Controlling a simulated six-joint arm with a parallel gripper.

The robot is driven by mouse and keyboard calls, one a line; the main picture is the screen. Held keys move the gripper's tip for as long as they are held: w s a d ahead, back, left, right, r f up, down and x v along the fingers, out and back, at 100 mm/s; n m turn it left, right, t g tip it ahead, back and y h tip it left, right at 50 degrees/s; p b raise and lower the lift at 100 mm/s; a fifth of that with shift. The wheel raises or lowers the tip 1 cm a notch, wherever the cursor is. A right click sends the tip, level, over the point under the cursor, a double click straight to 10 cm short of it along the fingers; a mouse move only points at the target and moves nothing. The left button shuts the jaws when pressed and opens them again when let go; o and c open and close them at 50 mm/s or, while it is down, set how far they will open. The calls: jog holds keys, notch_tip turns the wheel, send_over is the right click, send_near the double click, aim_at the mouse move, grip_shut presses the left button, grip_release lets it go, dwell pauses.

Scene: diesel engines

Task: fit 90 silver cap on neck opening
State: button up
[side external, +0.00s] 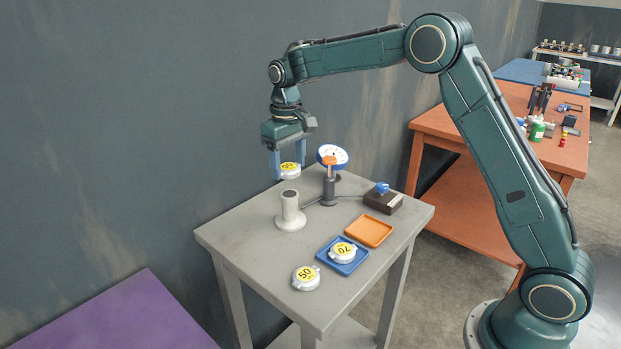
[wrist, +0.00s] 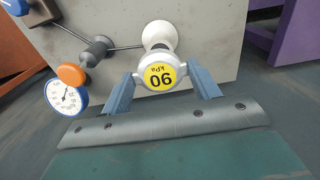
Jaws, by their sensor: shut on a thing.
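My gripper (side external: 287,163) is shut on a silver cap (side external: 290,170) with a yellow top label, held in the air above the grey table's far side. In the wrist view the label on the cap (wrist: 160,75) reads 90, and the blue fingers (wrist: 161,88) clasp it from both sides. The neck opening is the top of a pale, flared post (side external: 290,208) standing on the table, below the cap and apart from it. In the wrist view the neck (wrist: 159,36) shows just beyond the cap, partly hidden by it.
A blue-rimmed dial gauge (side external: 332,156) with an orange knob stands close right of the neck, joined by a thin line to a brown box (side external: 383,199). Cap 70 (side external: 343,252) sits on a blue tray (side external: 327,262); cap 50 (side external: 306,277) lies on the table. The orange tray (side external: 369,232) is empty.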

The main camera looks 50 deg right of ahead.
aim_at(290, 194)
jog(key=shift+f, duration=1.9)
jog(key=shift+f, duration=0.7)
dwell(0.8)
jog(key=m, duration=0.5)
jog(key=shift+f+m, duration=0.15)
jog(key=shift+m, duration=0.15)
jog(key=m, duration=0.5)
jog(key=shift+f, duration=0.1)
jog(key=m, duration=0.6)
jog(key=shift+f, duration=0.1)
jog(key=m, duration=0.5)
jog(key=shift+s, duration=0.1)
